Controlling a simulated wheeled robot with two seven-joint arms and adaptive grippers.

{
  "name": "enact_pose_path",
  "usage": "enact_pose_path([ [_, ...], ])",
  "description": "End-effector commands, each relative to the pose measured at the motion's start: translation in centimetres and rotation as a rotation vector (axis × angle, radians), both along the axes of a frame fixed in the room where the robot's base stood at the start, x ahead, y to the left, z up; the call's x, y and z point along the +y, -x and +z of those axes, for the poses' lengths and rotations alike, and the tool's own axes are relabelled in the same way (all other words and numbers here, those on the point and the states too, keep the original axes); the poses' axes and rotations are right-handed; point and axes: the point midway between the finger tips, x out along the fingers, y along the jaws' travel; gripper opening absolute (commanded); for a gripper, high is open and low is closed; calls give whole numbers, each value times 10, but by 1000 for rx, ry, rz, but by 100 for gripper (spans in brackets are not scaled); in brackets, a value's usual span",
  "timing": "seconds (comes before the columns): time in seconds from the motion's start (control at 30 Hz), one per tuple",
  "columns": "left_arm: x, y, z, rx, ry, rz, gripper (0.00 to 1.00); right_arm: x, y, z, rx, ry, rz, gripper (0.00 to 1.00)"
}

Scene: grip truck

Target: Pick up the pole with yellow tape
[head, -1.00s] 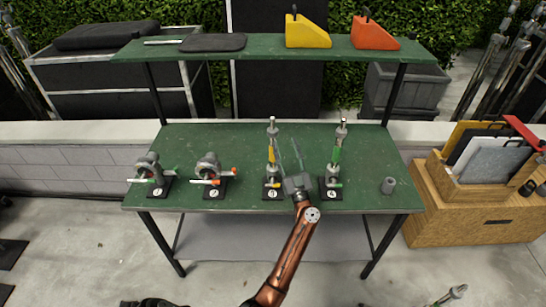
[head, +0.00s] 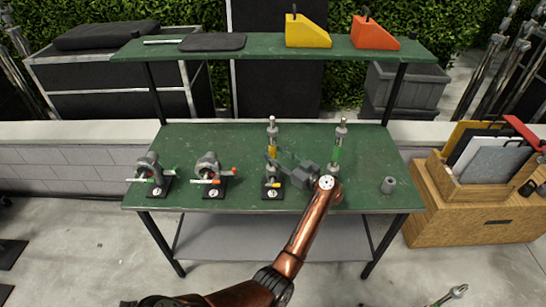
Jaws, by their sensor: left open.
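The pole with yellow tape (head: 272,134) stands upright on a small black base marked 3, in the middle of the green table. It has a silver top, a yellow band and a small yellow-tipped handle low down. My left gripper (head: 275,161) is open and lies sideways, its fingers pointing left at the pole just below the yellow band. The fingers overlap the pole in the picture; I cannot tell whether they touch it or stand around it. The gripper body covers part of the space right of the pole. My right gripper is not in view.
A pole with green tape (head: 338,150) stands close on the right, its base hidden behind my wrist. A grey cylinder (head: 388,185) stands right. A green shelf (head: 270,45) spans the back.

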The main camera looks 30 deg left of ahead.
Motion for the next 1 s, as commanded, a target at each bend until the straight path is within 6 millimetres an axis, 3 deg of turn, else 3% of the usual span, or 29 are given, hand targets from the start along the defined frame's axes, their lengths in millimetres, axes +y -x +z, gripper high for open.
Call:
enact_pose_path([
  [0.17,20,-5,0,-1,-3,1,41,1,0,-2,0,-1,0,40],
  [0.43,22,-6,0,-1,-1,-1,41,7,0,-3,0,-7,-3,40],
  [1.0,22,-5,0,-1,-2,-1,2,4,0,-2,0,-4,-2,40],
])
